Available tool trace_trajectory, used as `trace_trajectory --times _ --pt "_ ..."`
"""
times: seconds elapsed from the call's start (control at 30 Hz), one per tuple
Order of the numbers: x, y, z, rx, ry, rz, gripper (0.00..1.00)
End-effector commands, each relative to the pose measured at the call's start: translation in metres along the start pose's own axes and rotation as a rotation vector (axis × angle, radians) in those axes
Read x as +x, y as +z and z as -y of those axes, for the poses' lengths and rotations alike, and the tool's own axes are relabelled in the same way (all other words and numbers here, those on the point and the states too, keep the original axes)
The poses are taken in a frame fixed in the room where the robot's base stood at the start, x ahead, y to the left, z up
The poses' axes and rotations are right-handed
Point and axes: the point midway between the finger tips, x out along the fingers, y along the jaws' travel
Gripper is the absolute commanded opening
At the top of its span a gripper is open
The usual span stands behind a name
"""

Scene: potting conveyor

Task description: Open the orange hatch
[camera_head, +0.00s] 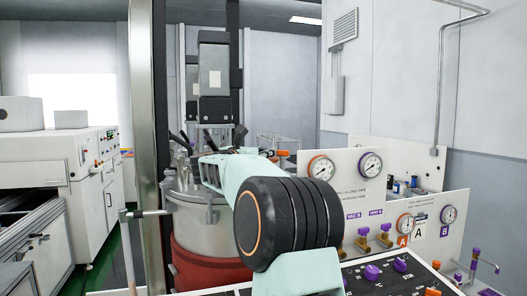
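I cannot make out a hatch that is clearly orange. A small orange part (283,153) shows just above my arm, near the middle of the view; I cannot tell what it belongs to. A large grey metal vessel (195,232) with a lid and fittings stands behind my arm, on a red base (205,266). My mint arm with its black joint covers the vessel's right side. I cannot make out my gripper or its fingers, so I see no contact with anything.
Right of my arm, white panels carry gauges (321,168) and purple-handled valves (385,230). A dark control panel (385,278) lies at the lower right. A metal post (146,120) rises left of the vessel. White machines (60,165) stand at the left beside green floor (104,265).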

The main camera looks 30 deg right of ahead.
Motion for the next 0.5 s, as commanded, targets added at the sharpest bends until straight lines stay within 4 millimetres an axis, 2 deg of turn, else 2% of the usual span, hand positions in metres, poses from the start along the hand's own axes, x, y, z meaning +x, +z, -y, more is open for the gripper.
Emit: trace_trajectory --times 0.2,0.43,0.5 --pt "0.0001 0.0000 0.0000 0.000 0.000 0.001 0.28" --pt "-0.0001 0.0001 -0.0001 -0.001 0.000 0.001 0.03" --pt "-0.0002 0.0001 -0.0001 -0.001 0.000 0.001 0.00"
